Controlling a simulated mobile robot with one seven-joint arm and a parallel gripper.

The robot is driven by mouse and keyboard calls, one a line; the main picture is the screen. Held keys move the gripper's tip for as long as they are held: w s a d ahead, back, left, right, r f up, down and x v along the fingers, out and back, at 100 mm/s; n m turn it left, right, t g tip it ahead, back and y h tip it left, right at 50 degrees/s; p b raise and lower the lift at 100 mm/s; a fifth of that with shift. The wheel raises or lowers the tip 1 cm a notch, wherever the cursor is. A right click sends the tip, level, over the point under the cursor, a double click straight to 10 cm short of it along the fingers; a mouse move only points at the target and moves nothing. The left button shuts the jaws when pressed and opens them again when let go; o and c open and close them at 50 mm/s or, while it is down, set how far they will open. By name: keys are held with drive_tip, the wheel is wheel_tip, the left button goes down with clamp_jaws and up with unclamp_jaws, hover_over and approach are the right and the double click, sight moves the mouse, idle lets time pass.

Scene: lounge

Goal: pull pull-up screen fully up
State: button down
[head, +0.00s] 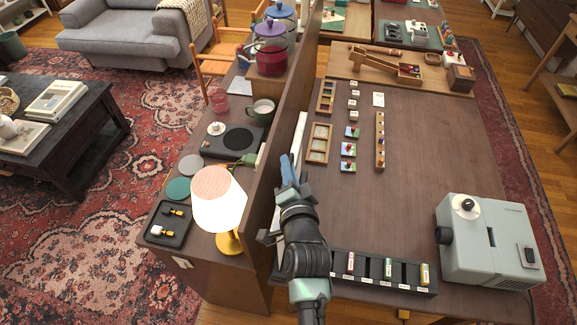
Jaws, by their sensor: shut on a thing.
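The pull-up screen (299,138) shows as a narrow pale strip along the right side of the wooden divider, seen nearly edge-on. More of its pale surface seems to show to the left of my wrist. My gripper (288,170) is at the strip, beside the divider, and is shut on the screen. The fingers and wrist hide the gripped part and much of the screen's middle. How far up the screen stands is hard to tell from this high angle.
The wooden divider (290,95) stands close on the left, with a lamp (218,200) beyond it. A grey projector (490,245) is at the right. A dark slotted tray (375,272) lies close to my forearm. The table's middle right is clear.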

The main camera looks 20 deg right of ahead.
drive_tip(key=shift+r, duration=0.1)
drive_tip(key=c, duration=0.9)
unclamp_jaws()
drive_tip(key=shift+b+v, duration=1.25)
drive_tip(key=shift+v, duration=5.25)
